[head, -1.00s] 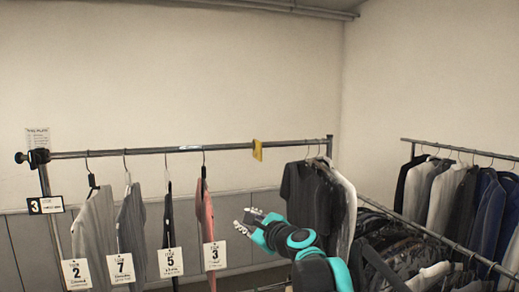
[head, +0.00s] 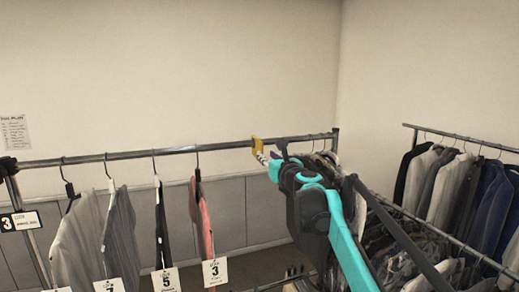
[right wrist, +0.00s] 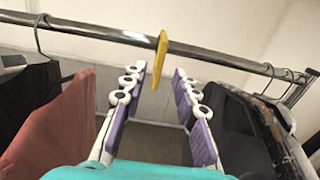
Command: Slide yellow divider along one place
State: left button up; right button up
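The yellow divider (head: 257,145) hangs on the rail (head: 130,155) of the left rack, right of the pink garment tagged 3 (head: 201,222). In the right wrist view the divider (right wrist: 161,60) hangs down from the rail between the lines of my two fingers. My right gripper (right wrist: 158,74) is open and empty, its purple-padded fingers either side of the divider and apart from it. In the head view my right gripper (head: 267,158) is just below and right of the divider, its fingers partly hidden. My left gripper is out of view.
Tagged garments hang left of the divider, including a grey one (head: 78,245). Dark garments (right wrist: 235,125) hang close on the right, mostly hidden by my arm in the head view. The rail between the pink garment and the divider is bare. Another rack (head: 460,137) stands right.

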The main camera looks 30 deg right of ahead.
aim_at(257, 149)
jog(key=p+x, duration=0.1)
jog(key=x, duration=0.5)
jog(key=shift+w+f, duration=0.2)
jog(key=shift+w, duration=0.2)
jog(key=shift+s+a+r, duration=0.1)
jog(key=shift+s+r, duration=0.05)
jog(key=shift+s, duration=0.25)
jog(key=shift+w, duration=0.15)
grip_shut()
